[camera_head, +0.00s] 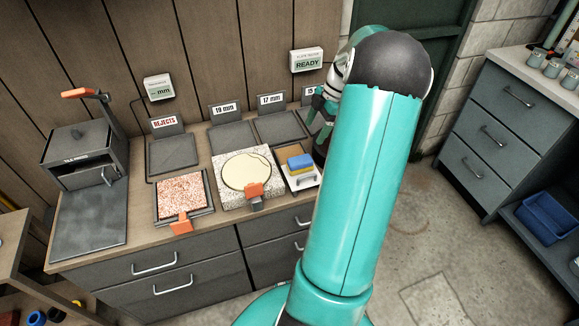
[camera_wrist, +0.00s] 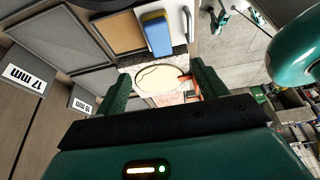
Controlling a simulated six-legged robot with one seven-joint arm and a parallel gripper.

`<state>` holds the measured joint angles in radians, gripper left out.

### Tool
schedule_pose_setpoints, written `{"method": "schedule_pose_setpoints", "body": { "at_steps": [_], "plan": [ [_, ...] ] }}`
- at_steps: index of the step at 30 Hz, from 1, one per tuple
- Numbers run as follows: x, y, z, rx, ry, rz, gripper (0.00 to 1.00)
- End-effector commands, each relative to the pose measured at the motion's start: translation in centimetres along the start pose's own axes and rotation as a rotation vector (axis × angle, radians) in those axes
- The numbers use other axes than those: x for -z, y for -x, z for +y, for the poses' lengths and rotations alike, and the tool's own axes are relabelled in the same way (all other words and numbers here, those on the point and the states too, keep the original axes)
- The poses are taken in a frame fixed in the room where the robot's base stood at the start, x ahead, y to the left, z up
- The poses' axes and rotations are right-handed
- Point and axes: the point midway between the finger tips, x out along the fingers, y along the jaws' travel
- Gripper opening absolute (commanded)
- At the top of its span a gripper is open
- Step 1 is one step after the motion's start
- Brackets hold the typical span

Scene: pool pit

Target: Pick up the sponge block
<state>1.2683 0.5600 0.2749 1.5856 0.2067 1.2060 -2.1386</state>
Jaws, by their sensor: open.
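The sponge block (camera_head: 300,161), blue on top with a yellow layer below, lies on a small white tray (camera_head: 305,182) beside a brown pad, in the middle of the bench in the head view. In the wrist view the sponge block (camera_wrist: 157,34) shows at the top, beyond my fingertips. My gripper (camera_wrist: 160,70) is open, with its two green fingers apart and nothing between them. In the head view my arm hides most of the gripper, which is above the bench's back right.
A speckled slab (camera_head: 229,198) with a cream disc and an orange-handled clamp is left of the tray. A red speckled tile (camera_head: 181,196) and a grey press (camera_head: 85,155) stand farther left. Dark labelled plates line the bench's back. The floor on the right is mostly clear.

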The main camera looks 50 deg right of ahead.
Motion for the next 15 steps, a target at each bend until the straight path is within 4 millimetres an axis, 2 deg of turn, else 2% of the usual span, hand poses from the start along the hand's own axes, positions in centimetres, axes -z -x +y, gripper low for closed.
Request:
{"method": "schedule_pose_setpoints", "body": {
  "at_steps": [5, 15],
  "plan": [
    [-1.1, -0.6, -0.1, -0.002, 0.009, 0.010, 0.71],
    [-1.4, -6.6, -0.1, 0.000, 0.008, 0.011, 0.71]
  ]
}}
